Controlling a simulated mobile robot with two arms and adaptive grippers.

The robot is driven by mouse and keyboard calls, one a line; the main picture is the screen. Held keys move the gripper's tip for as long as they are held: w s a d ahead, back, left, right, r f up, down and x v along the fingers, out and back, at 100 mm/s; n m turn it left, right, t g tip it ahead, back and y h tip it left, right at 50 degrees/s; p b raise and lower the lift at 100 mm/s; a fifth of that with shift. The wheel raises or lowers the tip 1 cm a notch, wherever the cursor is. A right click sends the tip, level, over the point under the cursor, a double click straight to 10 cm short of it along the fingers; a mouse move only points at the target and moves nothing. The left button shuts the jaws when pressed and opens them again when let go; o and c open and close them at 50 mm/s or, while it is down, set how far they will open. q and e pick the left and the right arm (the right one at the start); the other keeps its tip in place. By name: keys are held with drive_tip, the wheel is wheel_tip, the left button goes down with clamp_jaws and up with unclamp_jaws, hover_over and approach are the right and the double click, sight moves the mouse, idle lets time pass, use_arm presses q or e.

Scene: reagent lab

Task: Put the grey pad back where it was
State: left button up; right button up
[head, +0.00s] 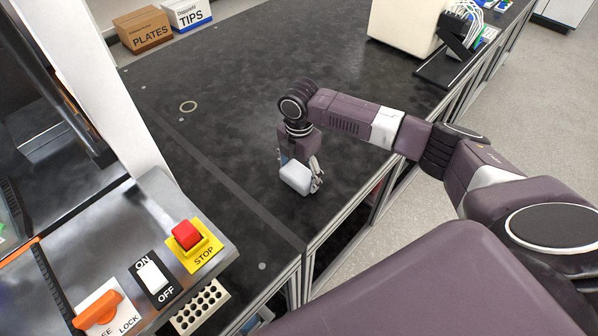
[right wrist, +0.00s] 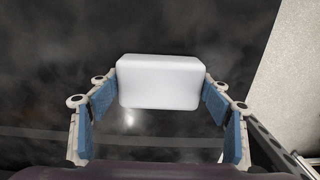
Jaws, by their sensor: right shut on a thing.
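The grey pad (head: 295,177) is a pale, rounded block, nearly white in this light. My right gripper (head: 301,172) is shut on it, pointing down over the black bench (head: 240,70). In the right wrist view the pad (right wrist: 160,82) sits between the blue-lined fingers, at their tips. I cannot tell whether its underside touches the bench or hangs just above it. My left gripper is not in view.
A control panel with a red stop button (head: 187,235) is at lower left. PLATES (head: 142,30) and TIPS (head: 187,13) boxes stand at the back. A cream instrument (head: 405,25) stands at upper right.

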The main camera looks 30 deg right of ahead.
sight(299, 173)
drive_tip(key=shift+f, duration=0.15)
drive_tip(key=o, duration=1.2)
wheel_tip(299, 173, up, 12)
drive_tip(key=shift+r+b, duration=0.25)
drive_tip(key=shift+b, duration=0.5)
drive_tip(key=shift+f, duration=0.1)
